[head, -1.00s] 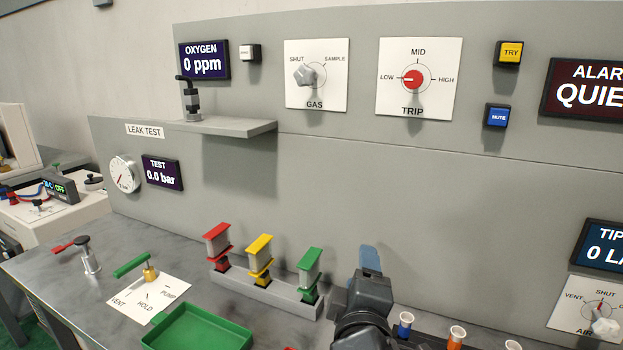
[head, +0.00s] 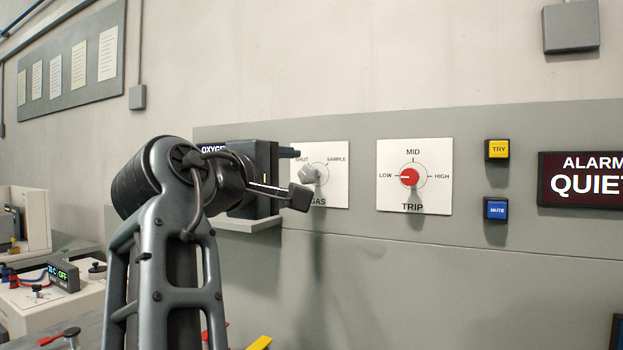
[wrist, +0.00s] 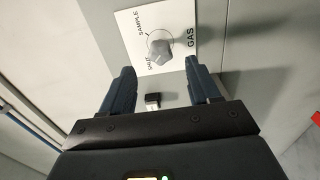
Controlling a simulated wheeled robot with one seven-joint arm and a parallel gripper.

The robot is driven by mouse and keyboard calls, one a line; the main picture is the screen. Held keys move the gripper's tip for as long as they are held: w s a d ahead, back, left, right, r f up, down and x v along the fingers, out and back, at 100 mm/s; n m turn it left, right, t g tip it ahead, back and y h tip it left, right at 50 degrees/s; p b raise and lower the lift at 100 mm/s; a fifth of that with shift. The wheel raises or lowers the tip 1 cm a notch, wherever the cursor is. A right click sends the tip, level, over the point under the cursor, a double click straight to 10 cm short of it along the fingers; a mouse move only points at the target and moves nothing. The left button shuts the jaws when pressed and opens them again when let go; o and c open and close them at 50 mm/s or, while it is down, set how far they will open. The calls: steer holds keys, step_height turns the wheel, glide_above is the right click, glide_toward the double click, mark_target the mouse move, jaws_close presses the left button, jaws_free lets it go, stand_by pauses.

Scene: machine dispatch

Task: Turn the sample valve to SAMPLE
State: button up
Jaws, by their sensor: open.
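The sample valve is a grey knob (head: 310,174) on a white GAS plate (head: 334,199), marked SHUT at upper left and SAMPLE at upper right. The knob points toward SHUT. The knob (wrist: 159,50) also shows in the wrist view, beyond the fingertips and between them in the picture. My gripper (head: 296,175) is open and empty, left of the knob in the head view, with its fingers pointing toward the plate. In the wrist view my gripper (wrist: 160,72) has its two dark fingers wide apart, not visibly touching the knob. My arm covers most of the OXYGEN display.
The TRIP plate with a red knob (head: 409,176) is to the right, then the yellow TRY button (head: 498,149) and blue MUTE button (head: 496,209). A shelf (head: 250,224) juts out below my gripper.

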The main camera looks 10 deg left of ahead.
mark_target(306, 176)
steer(key=p+x, duration=0.1)
steer(key=x, duration=0.6)
steer(key=shift+w+d, duration=0.1)
steer(key=shift+w, duration=0.1)
steer(key=shift+c, duration=0.2)
steer(key=shift+f, duration=0.1)
steer(key=c, duration=1)
